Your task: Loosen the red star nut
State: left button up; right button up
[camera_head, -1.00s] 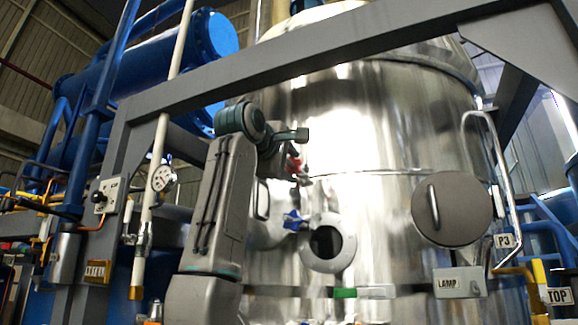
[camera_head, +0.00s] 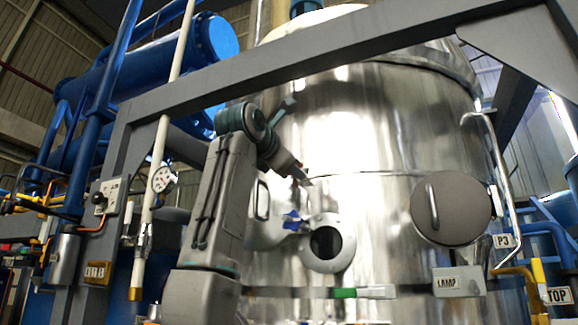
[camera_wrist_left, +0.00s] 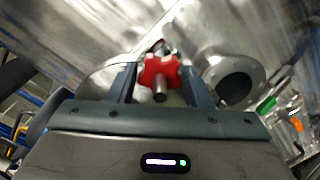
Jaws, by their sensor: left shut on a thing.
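The red star nut (camera_wrist_left: 158,72) sits between the two fingers of my left gripper (camera_wrist_left: 161,76) in the left wrist view, with a metal stud end showing at its middle. The gripper is shut on it. In the head view my left gripper (camera_head: 299,172) is against the side of the shiny steel vessel (camera_head: 385,135), angled down to the right. Only a small trace of red shows there; the arm hides most of the nut. My right gripper is not in view.
A blue star nut (camera_head: 292,220) and a round port (camera_head: 327,243) lie just below the gripper. A round cover with a handle (camera_head: 452,208) is at right. A grey frame beam (camera_head: 300,62) crosses above. A gauge (camera_head: 163,180) stands at left.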

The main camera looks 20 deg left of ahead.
pick_arm(q)
jog(key=shift+w+f+n, duration=0.1)
jog(key=shift+f+n, duration=0.1)
jog(key=shift+n, duration=0.8)
jog(key=o, duration=1)
jog(key=shift+r, duration=0.1)
jog(key=s+a+b, duration=0.2)
jog(key=s+b, duration=0.4)
jog(key=s, duration=0.4)
jog(key=shift+s, duration=0.35)
